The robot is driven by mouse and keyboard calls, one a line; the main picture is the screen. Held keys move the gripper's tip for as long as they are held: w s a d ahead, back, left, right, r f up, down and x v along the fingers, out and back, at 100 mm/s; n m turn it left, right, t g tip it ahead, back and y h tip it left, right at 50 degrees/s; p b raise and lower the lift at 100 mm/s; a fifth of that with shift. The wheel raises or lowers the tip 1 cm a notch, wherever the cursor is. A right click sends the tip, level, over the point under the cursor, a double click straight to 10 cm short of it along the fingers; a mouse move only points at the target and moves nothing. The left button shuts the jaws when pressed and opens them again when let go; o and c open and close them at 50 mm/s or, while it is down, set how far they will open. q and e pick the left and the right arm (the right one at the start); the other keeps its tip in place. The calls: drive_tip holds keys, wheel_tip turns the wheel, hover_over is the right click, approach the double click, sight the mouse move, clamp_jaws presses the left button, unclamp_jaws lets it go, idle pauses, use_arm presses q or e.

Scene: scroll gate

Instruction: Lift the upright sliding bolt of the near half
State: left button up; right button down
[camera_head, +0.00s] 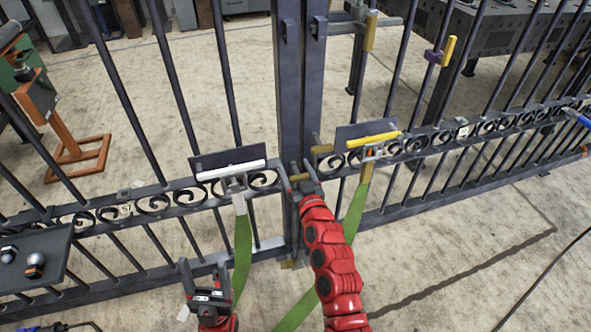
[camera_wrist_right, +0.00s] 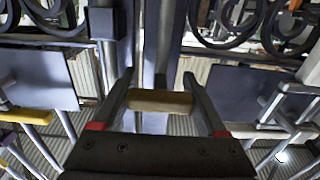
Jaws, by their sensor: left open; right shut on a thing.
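The dark metal gate stands across the head view, with two halves meeting at the upright posts (camera_head: 297,85) in the middle. My right gripper (camera_head: 299,172) is at the post base beside the scroll band. In the right wrist view its fingers (camera_wrist_right: 159,82) are shut on a short yellow handle (camera_wrist_right: 160,101), which lies crosswise between them. I take this as the bolt's handle; most of the bolt itself is hidden or hard to make out. My left gripper (camera_head: 203,268) is open and empty, low in front of the left half, apart from the gate.
A dark shelf (camera_head: 35,258) with steel balls is at left. An orange stand (camera_head: 80,150) is behind the gate.

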drive_tip(key=shift+r, duration=0.15)
wheel_tip(320, 180, up, 4)
drive_tip(key=p, duration=0.3)
drive_tip(key=shift+c, duration=1)
unclamp_jaws()
drive_tip(key=shift+f, duration=0.2)
drive_tip(key=p+v, duration=0.2)
drive_tip(key=v, duration=1.5)
drive_tip(key=shift+s, duration=0.2)
